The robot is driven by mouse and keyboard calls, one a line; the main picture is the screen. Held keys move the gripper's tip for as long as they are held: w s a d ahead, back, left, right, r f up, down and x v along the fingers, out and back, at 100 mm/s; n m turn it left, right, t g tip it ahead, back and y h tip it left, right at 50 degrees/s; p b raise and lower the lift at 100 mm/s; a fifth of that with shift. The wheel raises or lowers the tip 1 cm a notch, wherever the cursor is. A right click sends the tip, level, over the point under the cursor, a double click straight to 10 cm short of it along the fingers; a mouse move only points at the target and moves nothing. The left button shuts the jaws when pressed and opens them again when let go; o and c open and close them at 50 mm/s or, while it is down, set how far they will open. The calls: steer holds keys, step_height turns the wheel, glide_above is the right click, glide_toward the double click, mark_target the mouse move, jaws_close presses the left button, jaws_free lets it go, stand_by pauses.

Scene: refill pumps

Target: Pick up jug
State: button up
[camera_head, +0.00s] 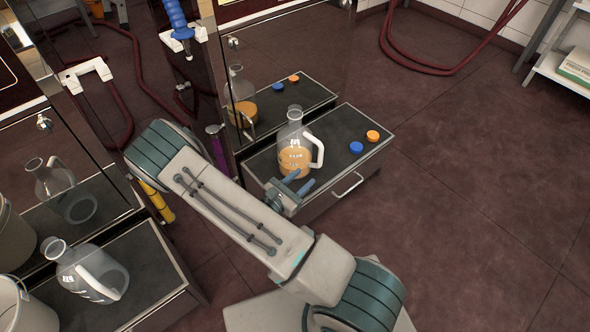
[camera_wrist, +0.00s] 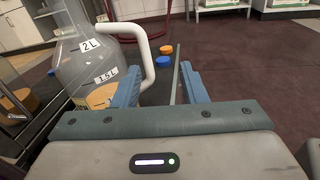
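A clear jug (camera_head: 295,158) with a white handle and orange liquid in its lower part stands upright on the dark top of a low drawer unit (camera_head: 262,166). In the wrist view the jug (camera_wrist: 85,62) is close on the left, with "2L" and "1.5L" labels. Its white handle (camera_wrist: 149,62) reaches to just beyond the left finger. My gripper (camera_head: 300,181) is open and empty, low at the front of the jug. In the wrist view its two blue fingers (camera_wrist: 161,84) are apart. I cannot tell whether a finger touches the jug.
A blue cap (camera_head: 356,147) and an orange cap (camera_head: 373,136) lie right of the jug. A mirror-like panel (camera_head: 285,65) rises behind it. A second clear jug (camera_head: 90,272) stands on another unit at lower left, near white buckets (camera_head: 22,305). The floor at right is clear.

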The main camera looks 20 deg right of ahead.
mark_target(319, 160)
steer(key=w+d+f+b, duration=0.1)
steer(key=d, duration=0.1)
steer(key=w+d+f+n+t+b, duration=0.1)
steer(key=w+d, duration=0.1)
steer(key=w+d+f+n+b, duration=0.1)
steer(key=w+d, duration=0.1)
steer(key=shift+w+d+f+t+y, duration=0.1)
steer(key=shift+w+f+t+y, duration=0.2)
steer(key=shift+t+y, duration=0.1)
steer(key=b+x, duration=0.1)
steer(key=x, duration=0.2)
steer(key=b+x, duration=0.1)
steer(key=shift+w+d+f+b, duration=0.1)
steer(key=shift+w+f+b, duration=0.15)
steer(key=shift+w+b, duration=0.1)
steer(key=shift+w+d+r, duration=0.15)
steer(key=shift+w+d, duration=0.05)
steer(key=shift+d, duration=0.1)
steer(key=shift+c, duration=0.2)
jaws_close()
stand_by(0.5)
